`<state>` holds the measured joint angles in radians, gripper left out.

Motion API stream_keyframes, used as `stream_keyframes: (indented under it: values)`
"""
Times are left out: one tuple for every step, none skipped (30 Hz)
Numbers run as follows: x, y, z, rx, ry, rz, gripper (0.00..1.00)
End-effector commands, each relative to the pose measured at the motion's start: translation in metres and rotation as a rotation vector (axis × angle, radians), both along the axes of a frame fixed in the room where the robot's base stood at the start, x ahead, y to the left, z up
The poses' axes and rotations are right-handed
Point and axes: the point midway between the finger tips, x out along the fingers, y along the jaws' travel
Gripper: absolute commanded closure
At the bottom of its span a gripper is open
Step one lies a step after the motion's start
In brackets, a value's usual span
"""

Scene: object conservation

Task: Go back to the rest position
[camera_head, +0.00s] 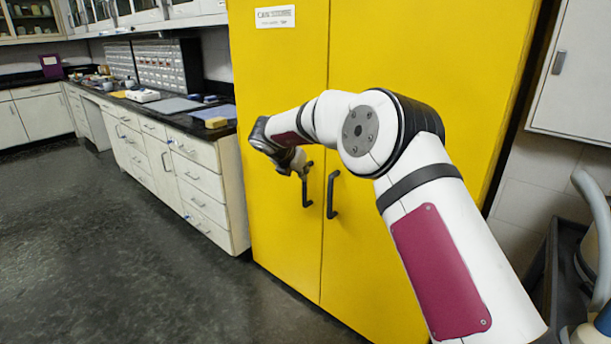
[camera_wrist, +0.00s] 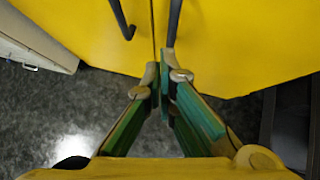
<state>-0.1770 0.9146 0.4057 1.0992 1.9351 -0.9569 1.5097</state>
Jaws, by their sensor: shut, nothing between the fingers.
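My gripper (camera_head: 300,168) is in front of the yellow cabinet (camera_head: 283,70), close to its left door handle (camera_head: 306,186). The right door handle (camera_head: 332,195) is just beside it. Both cabinet doors look shut, with a thin seam between them. In the wrist view my gripper (camera_wrist: 163,78) has its fingertips together with nothing between them. The two dark handles show at the top of that view, the left one (camera_wrist: 123,20) and the right one (camera_wrist: 173,22), beyond the fingertips. I cannot tell whether the fingers touch a handle.
A white drawer bench (camera_head: 195,170) with a dark worktop stands left of the cabinet. The dark floor (camera_head: 120,260) in front of it is clear. A dark cart-like object (camera_head: 557,265) stands at the right, and a white wall cabinet (camera_head: 580,80) hangs above it.

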Motion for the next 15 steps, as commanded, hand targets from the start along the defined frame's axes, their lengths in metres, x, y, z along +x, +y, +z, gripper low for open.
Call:
stream_keyframes:
  values:
    - [-0.005, 0.003, 0.007, 0.000, -0.001, 0.001, 1.00]
    - [-0.007, 0.005, 0.011, 0.000, -0.001, 0.001, 1.00]
    - [-0.011, 0.008, 0.016, -0.001, -0.002, 0.000, 1.00]
    - [-0.014, 0.010, 0.019, -0.001, -0.001, 0.001, 1.00]
    - [-0.017, 0.012, 0.022, -0.002, -0.001, 0.001, 1.00]
    - [-0.020, 0.015, 0.027, -0.002, -0.001, 0.001, 1.00]
    - [-0.023, 0.017, 0.030, -0.001, -0.002, 0.001, 1.00]
    - [-0.025, 0.019, 0.032, -0.002, 0.000, 0.001, 1.00]
    - [-0.027, 0.020, 0.035, -0.002, 0.000, 0.001, 1.00]
    - [-0.029, 0.021, 0.037, -0.001, -0.001, 0.001, 1.00]
    - [-0.030, 0.022, 0.038, -0.002, 0.000, 0.000, 1.00]
    - [-0.032, 0.023, 0.040, -0.002, 0.000, 0.000, 1.00]
    - [-0.032, 0.024, 0.042, -0.003, -0.002, 0.003, 1.00]
    - [-0.032, 0.024, 0.045, -0.007, -0.006, 0.008, 1.00]
    - [-0.032, 0.024, 0.052, -0.016, -0.015, 0.023, 1.00]
